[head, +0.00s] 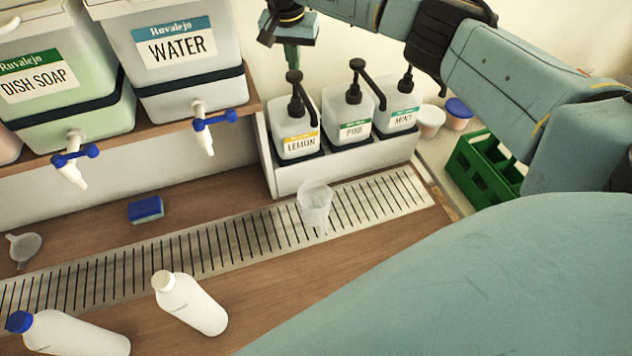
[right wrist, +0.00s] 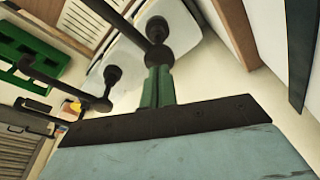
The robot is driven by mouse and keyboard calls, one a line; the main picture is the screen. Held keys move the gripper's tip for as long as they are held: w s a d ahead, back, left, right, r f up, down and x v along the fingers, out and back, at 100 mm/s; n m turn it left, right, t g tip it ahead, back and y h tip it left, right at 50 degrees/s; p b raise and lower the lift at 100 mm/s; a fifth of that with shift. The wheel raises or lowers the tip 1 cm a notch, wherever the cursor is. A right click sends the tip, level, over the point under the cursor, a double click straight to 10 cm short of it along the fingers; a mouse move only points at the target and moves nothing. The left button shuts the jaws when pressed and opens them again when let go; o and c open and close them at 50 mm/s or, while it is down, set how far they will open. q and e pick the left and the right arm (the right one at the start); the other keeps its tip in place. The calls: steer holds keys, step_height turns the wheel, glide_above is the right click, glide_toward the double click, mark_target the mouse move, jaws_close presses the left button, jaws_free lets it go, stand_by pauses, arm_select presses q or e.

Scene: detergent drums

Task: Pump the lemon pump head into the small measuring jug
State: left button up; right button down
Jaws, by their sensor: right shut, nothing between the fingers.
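The lemon pump bottle (head: 297,139) is white with a yellow label and stands leftmost of three in a white rack. Its black pump head (head: 294,77) points its spout forward and down. The small measuring jug (head: 314,207), clear and upright, stands on the slotted drain grate in front of that bottle, below the spout. My right gripper (head: 291,66) is shut and empty, fingers pointing down right over the lemon pump head. In the right wrist view its green fingers (right wrist: 157,85) end at a black pump head (right wrist: 157,32); I cannot tell whether they touch. My left gripper is not in view.
The pine (head: 354,130) and mint (head: 401,118) pumps stand close to the right. A green crate (head: 478,168) and small tubs are beyond. Water (head: 178,55) and dish soap (head: 45,85) drums stand left. White bottles (head: 190,303), a sponge (head: 146,209) and a funnel (head: 24,247) lie on the counter.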

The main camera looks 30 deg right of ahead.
mark_target(294, 75)
steer(key=shift+r, duration=0.3)
steer(key=shift+f, duration=0.2)
steer(key=shift+f+b, duration=1.7)
steer(key=shift+f, duration=1.1)
steer(key=shift+r+p, duration=2.05)
steer(key=shift+r, duration=0.95)
steer(key=shift+f, duration=0.15)
